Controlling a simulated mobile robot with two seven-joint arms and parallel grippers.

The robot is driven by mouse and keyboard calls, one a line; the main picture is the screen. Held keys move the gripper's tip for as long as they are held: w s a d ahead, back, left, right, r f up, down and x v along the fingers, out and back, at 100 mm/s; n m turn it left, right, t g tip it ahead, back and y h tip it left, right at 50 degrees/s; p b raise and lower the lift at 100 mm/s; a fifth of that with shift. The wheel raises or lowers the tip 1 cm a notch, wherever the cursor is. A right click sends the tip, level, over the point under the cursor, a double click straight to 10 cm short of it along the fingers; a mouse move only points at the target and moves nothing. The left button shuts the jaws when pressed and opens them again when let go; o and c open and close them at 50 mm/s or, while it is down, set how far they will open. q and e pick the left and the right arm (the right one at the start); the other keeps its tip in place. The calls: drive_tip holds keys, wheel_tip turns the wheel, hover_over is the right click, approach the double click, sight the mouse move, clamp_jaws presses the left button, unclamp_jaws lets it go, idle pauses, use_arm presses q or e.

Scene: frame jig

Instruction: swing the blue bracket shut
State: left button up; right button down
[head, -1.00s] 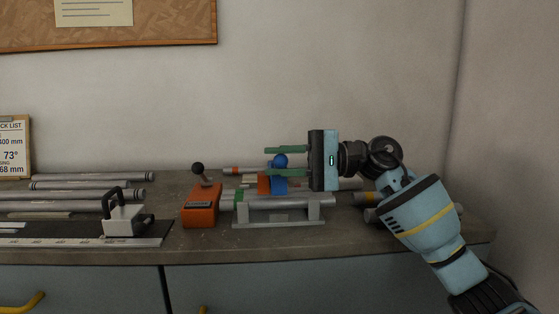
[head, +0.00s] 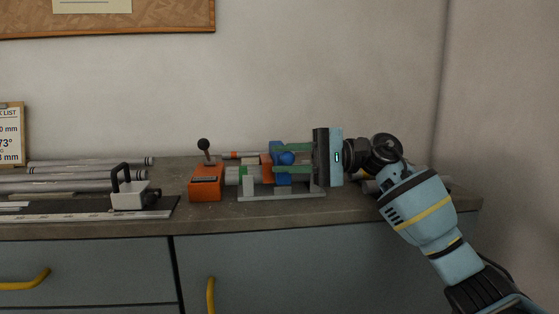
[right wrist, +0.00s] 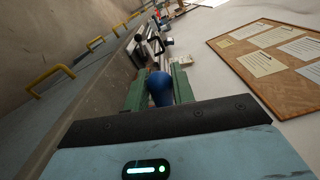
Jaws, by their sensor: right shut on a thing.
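The blue bracket (head: 283,179) is on the grey frame jig (head: 258,196) on the bench, close by a silver tube and partly hidden by my gripper. Its round blue knob (head: 287,158) stands between the green fingers of my right gripper (head: 288,157). The right wrist view shows the blue knob (right wrist: 160,87) large between both fingers. The right gripper is shut on it, with the arm coming in from the right. I cannot tell whether the bracket lies fully against the jig. My left gripper is out of view.
An orange clamp block with a black-knobbed lever (head: 205,188) stands just left of the jig. A white block with a black handle (head: 129,193) and several metal tubes (head: 85,175) lie farther left. The wall is close behind the bench.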

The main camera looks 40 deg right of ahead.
drive_tip(key=shift+f, duration=0.25)
drive_tip(key=shift+a+f, duration=0.1)
drive_tip(key=c, duration=1.4)
unclamp_jaws()
drive_tip(key=shift+s, duration=0.1)
drive_tip(key=shift+o, duration=1)
drive_tip(key=v, duration=0.8)
